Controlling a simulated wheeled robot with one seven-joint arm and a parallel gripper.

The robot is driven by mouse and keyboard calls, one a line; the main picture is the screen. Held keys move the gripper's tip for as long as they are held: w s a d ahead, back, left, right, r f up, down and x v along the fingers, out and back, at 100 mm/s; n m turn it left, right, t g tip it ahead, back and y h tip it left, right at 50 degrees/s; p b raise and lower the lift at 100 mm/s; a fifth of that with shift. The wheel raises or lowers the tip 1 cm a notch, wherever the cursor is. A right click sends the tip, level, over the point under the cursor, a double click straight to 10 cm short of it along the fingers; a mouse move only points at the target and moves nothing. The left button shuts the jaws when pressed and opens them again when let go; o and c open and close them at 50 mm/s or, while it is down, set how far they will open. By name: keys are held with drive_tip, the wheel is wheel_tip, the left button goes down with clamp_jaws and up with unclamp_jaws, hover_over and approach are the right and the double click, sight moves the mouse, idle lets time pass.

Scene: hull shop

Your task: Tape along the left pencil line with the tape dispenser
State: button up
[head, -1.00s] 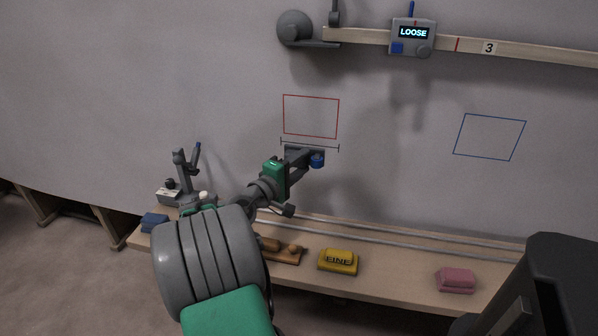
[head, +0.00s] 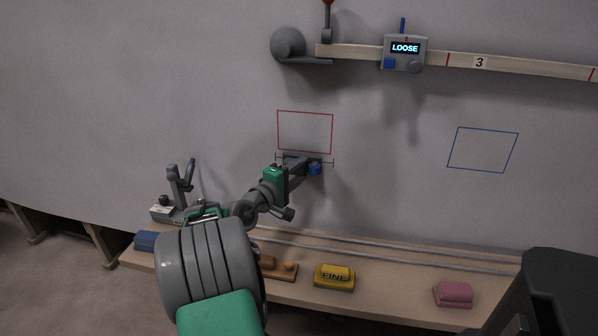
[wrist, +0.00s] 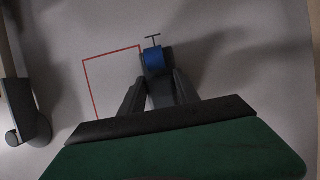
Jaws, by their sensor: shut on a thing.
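The tape dispenser, with a dark body and a blue roll (head: 314,169), is held at the wall. My gripper (head: 297,170) is shut on it; the wrist view shows the fingers (wrist: 158,88) on both sides of the dark body, with the blue roll (wrist: 154,61) in front. The pencil line (head: 328,163) is a thin dark line with end ticks, just under a red rectangle outline (head: 305,152). The dispenser covers its middle part. One end tick (wrist: 153,37) shows past the roll in the wrist view. I cannot tell whether the dispenser touches the wall.
A wooden rail (head: 520,67) carries a box reading LOOSE (head: 404,54). A blue outline (head: 482,150) is at right. The shelf (head: 385,290) below holds a yellow FINE block (head: 334,277), a pink block (head: 453,294), a wooden-handled tool (head: 279,268) and a blue block (head: 146,241).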

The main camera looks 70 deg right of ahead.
drive_tip(key=shift+c, duration=1)
drive_tip(key=shift+w, duration=0.1)
drive_tip(key=w+a, duration=0.2)
drive_tip(key=w, duration=0.9)
drive_tip(key=shift+w+b, duration=0.35)
drive_tip(key=shift+b, duration=0.1)
drive_tip(key=shift+w+d, duration=0.15)
drive_tip(key=shift+d, duration=0.65)
